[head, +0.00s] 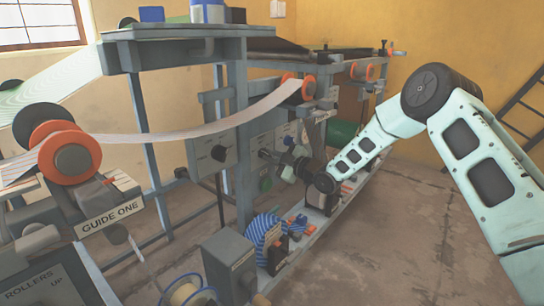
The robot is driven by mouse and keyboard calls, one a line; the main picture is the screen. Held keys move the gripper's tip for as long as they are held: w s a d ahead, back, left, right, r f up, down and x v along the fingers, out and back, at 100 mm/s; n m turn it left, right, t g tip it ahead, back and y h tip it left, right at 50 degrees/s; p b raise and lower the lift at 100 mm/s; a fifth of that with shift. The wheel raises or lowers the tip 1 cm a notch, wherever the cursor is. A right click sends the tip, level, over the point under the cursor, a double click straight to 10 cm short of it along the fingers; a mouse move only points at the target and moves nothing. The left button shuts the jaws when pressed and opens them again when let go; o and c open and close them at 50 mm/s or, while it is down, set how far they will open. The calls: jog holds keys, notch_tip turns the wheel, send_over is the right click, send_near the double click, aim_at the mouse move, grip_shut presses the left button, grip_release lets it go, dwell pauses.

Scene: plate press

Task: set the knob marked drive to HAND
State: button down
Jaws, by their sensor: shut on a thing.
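My gripper (264,154) reaches in from the right to the front of a grey control panel (256,140) on the press. Its fingers are shut on a small dark knob there. The fingers and wrist hide most of that knob, and its marking and pointer position are too small to read. I cannot tell from this view whether it is the drive knob or where HAND lies. Another black knob (218,153) sits on the grey panel to the left, clear of the gripper.
A white paper web (190,134) runs above the panels between orange rollers (66,155). A grey box (230,262) and a blue-striped wheel (263,229) stand low in front. Open floor (390,245) lies at right.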

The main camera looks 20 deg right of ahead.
jog(key=m+p, duration=0.1)
jog(key=m, duration=0.3)
jog(key=shift+m, duration=0.3)
jog(key=shift+f+m+p, duration=0.1)
jog(key=shift+m+p, duration=0.65)
jog(key=shift+m, duration=1.25)
jog(key=c, duration=1.5)
grip_release()
jog(key=shift+o, duration=0.2)
jog(key=shift+s, duration=0.1)
jog(key=p+v, duration=0.2)
jog(key=v, duration=1.5)
jog(key=shift+d, duration=0.15)
jog(key=shift+s, duration=0.1)
